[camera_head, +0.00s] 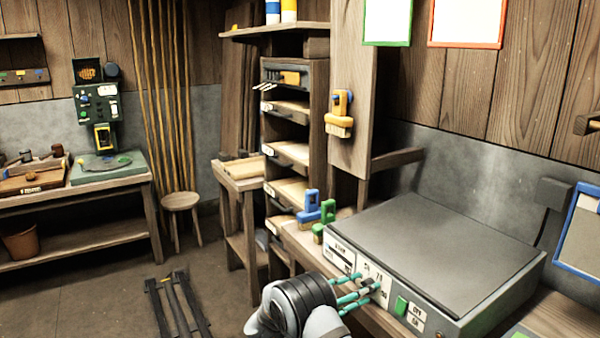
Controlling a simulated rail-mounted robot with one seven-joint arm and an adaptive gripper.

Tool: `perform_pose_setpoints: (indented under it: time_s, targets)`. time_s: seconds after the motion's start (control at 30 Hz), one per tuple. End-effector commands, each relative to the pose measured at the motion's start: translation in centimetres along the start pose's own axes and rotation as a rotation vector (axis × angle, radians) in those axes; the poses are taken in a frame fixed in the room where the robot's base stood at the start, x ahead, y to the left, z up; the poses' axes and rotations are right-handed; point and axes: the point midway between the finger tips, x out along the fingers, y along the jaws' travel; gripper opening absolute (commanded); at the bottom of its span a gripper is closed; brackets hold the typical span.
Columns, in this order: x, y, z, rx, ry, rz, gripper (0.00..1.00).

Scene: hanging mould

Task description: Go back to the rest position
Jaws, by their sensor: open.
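My gripper (366,287) is at the bottom centre, with a dark ringed wrist and thin teal fingers. The fingers are apart and I see nothing held between them. They point right, in front of the labelled front panel of a grey flat-topped machine (440,250). I cannot tell whether they touch the panel. An orange-yellow handled piece (339,115) hangs upright on a wooden board (350,60), above and well apart from my gripper. A blue handled piece (311,208) and a green one (327,212) stand on the bench left of the machine.
A wooden shelf rack (291,135) stands left of the board. A blue-framed panel (580,235) is at the right edge. A stool (180,203), a left workbench (80,207) and a dark slatted frame (178,305) are farther left. Floor (90,300) shows clear between them.

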Motion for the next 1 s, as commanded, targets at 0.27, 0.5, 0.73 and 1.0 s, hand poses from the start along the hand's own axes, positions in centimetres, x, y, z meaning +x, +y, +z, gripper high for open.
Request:
perform_pose_setpoints:
  time_s: [0.27,0.5,0.73,1.0]
  targets:
    - [-0.1,0.0,0.0,0.005,0.0,0.001,0.5]
    - [-1.7,0.0,-0.1,-0.018,0.001,-0.001,0.5]
    - [-6.1,0.0,-0.2,-0.019,0.004,0.0,0.5]
    - [-12.0,0.0,-0.2,-0.018,0.004,0.0,0.5]
